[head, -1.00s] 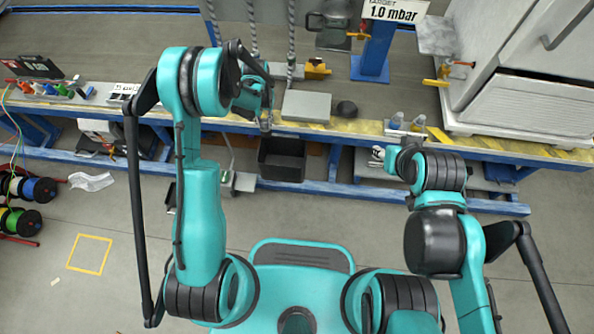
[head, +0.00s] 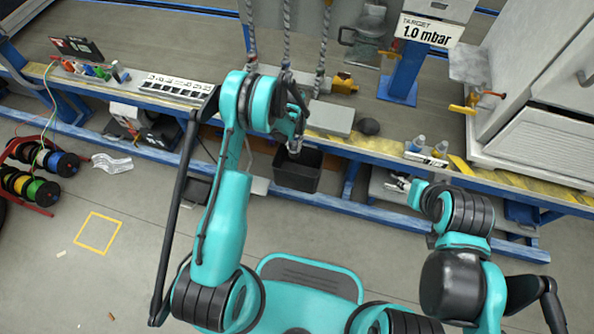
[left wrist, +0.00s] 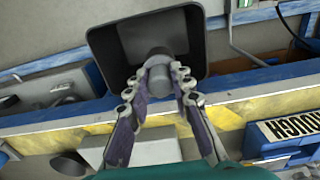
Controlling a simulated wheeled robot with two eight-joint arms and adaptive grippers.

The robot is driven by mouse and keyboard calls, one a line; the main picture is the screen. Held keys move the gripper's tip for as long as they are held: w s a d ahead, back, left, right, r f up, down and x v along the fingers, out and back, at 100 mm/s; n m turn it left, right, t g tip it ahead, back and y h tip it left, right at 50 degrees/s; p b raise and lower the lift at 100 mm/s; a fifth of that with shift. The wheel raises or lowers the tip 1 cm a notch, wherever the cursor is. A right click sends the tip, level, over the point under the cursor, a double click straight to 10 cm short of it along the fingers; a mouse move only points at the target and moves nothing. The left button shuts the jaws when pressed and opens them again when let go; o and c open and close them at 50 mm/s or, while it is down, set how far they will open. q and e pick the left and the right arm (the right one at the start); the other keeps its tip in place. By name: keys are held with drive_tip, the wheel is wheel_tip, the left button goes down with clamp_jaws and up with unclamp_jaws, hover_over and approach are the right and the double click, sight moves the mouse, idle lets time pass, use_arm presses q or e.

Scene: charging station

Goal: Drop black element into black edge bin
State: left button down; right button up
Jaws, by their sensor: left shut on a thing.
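My left gripper (head: 294,150) is above the black bin (head: 298,183), which hangs at the front edge of the workbench. The element shows between the fingertips, in front of the open mouth of the black bin (left wrist: 103,48).
A white cabinet (head: 545,120) stands at the right. Cable spools (head: 40,190) stand on the floor at the left.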

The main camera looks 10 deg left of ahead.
use_arm(q)
drive_tip(key=c, duration=1.3)
unclamp_jaws()
drive_tip(key=shift+o, duration=0.2)
wheel_tip(320, 180, up, 12)
